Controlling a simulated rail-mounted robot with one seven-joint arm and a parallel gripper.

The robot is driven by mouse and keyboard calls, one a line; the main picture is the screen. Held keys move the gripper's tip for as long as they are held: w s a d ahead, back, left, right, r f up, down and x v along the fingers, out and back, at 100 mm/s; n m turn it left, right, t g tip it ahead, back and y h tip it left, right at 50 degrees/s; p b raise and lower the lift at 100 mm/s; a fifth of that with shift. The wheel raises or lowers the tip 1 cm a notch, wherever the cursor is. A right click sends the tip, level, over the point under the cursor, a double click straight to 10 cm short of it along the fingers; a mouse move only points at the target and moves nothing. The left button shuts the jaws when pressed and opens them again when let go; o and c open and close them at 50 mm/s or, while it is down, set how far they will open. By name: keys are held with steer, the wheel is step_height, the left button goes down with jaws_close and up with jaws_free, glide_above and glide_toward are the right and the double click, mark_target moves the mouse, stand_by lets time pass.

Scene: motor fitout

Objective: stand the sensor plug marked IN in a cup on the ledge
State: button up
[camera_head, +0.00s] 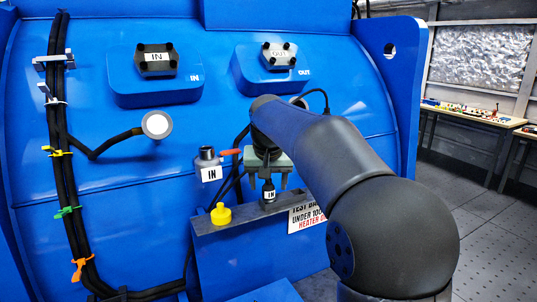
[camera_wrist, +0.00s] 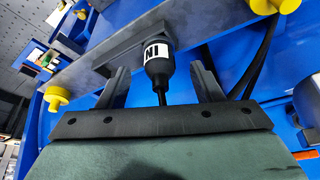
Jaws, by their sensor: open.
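The sensor plug (camera_head: 269,193) is a dark cylinder with a white IN label. It stands upright at the grey ledge (camera_head: 232,222), its lower end in or against a dark block on the ledge; I cannot tell how deep it sits. In the wrist view the plug (camera_wrist: 158,68) lies between my fingers, its cable running back toward my palm. My gripper (camera_head: 268,184) is open above the ledge, one finger on each side of the plug. In the wrist view my gripper (camera_wrist: 162,84) shows gaps on both sides of the plug.
A yellow cap (camera_head: 221,214) stands on the ledge left of the plug. A grey fitting (camera_head: 208,160) with an IN tag and red handle is behind it. The IN terminal box (camera_head: 156,60) and OUT box (camera_head: 280,56) are above. A cable bundle (camera_head: 62,150) runs down the left.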

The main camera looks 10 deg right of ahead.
steer(key=v, duration=1.5)
